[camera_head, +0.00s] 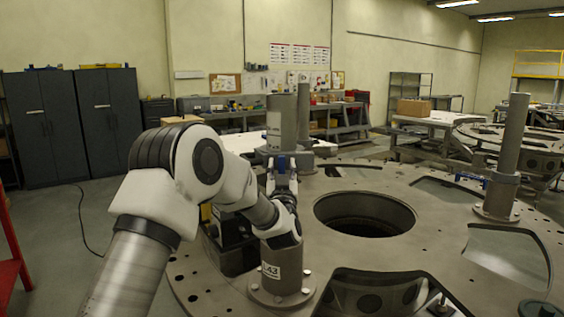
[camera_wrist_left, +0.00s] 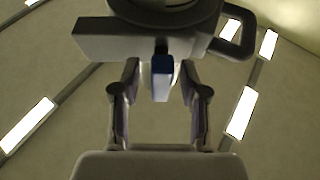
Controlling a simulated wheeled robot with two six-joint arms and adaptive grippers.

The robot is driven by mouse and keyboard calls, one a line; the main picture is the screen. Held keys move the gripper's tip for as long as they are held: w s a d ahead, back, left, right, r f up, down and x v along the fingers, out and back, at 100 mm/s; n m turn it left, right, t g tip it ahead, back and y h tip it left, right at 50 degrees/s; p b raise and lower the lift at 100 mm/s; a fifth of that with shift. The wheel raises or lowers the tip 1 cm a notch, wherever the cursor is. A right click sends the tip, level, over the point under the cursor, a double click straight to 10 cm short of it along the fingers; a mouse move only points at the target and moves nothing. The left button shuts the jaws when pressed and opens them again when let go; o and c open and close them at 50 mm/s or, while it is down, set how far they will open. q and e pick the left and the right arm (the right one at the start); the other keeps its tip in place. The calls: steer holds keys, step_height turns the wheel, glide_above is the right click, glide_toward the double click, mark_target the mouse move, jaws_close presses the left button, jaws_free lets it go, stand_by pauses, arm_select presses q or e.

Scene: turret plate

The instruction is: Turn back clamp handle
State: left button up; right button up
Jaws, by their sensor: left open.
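In the left wrist view the blue handle (camera_wrist_left: 161,78) sits between the open fingers of my left gripper (camera_wrist_left: 160,88), with a gap on each side. The grey clamp body (camera_wrist_left: 110,38) spans above the fingertips in that view. My right gripper is not in view.
The large round turret plate (camera_head: 400,228) has a dark central hole and several cut-outs. A near post base (camera_head: 280,285) stands below my wrist. Another post (camera_head: 510,140) stands at the right. Dark cabinets (camera_head: 75,120) line the back left.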

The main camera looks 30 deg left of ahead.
arm_select(q)
steer(key=shift+w+a+f, duration=0.15)
steer(key=shift+w+f, duration=0.05)
steer(key=shift+w, duration=0.2)
steer(key=shift+s+r, duration=0.3)
steer(key=shift+s, duration=0.1)
steer(key=c, duration=0.3)
steer(key=shift+s+r, duration=0.15)
steer(key=shift+s, duration=0.1)
jaws_close()
steer(key=shift+d, duration=0.2)
